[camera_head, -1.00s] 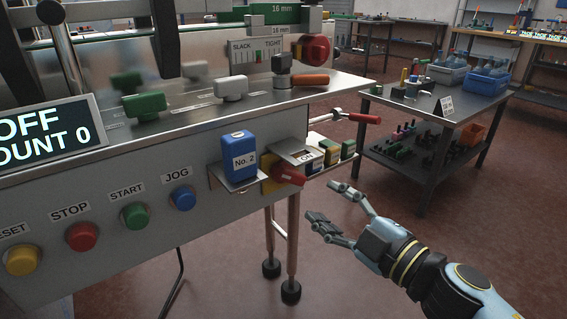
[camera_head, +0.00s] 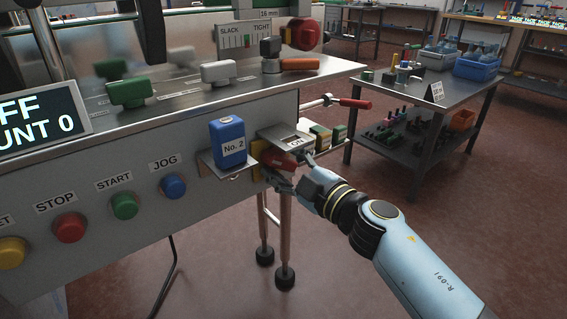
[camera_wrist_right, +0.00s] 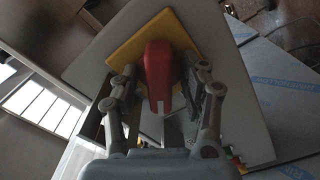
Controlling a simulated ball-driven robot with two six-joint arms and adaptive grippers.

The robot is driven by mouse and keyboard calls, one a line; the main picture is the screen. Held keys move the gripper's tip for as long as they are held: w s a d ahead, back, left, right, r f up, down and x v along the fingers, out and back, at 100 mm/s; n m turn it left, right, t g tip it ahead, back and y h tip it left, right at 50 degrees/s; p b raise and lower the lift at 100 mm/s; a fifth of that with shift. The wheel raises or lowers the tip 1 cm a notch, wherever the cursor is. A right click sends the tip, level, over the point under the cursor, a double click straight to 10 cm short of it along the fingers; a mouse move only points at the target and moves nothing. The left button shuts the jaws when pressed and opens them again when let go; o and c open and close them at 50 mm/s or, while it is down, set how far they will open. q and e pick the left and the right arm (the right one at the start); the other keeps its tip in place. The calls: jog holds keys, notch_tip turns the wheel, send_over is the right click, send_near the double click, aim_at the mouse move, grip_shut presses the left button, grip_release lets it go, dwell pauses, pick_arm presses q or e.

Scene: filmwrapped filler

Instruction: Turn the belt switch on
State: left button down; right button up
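The belt switch is a red handle (camera_head: 278,162) on a yellow plate (camera_head: 256,158) at the right end of the machine's front panel, beside an ON label (camera_head: 297,142). In the right wrist view the red handle (camera_wrist_right: 160,75) stands out from the yellow plate (camera_wrist_right: 125,52). My right gripper (camera_head: 293,172) is at the switch, with one finger on each side of the handle. In the wrist view my right gripper (camera_wrist_right: 162,92) is open around it, with a gap on the left; contact on the right is unclear. My left gripper is out of view.
A blue No. 2 box (camera_head: 228,142) sits on a bracket just left of the switch. Jog (camera_head: 174,186), start (camera_head: 124,205) and stop (camera_head: 70,227) buttons line the panel. The cropped display (camera_head: 38,122) shows "FF" and "UNT 0". A side table (camera_head: 415,95) stands behind right.

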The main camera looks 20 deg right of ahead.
grip_shut()
jog(key=shift+r+m+p, duration=0.2)
jog(key=shift+m+p, duration=0.7)
jog(key=shift+p, duration=0.3)
jog(key=m+p, duration=0.4)
jog(key=shift+p, duration=0.3)
jog(key=m+p, duration=0.3)
jog(key=m, duration=0.1)
jog(key=shift+f, duration=0.15)
jog(key=shift+m+p, duration=0.3)
jog(key=shift+m, duration=0.2)
jog(key=shift+f, duration=0.15)
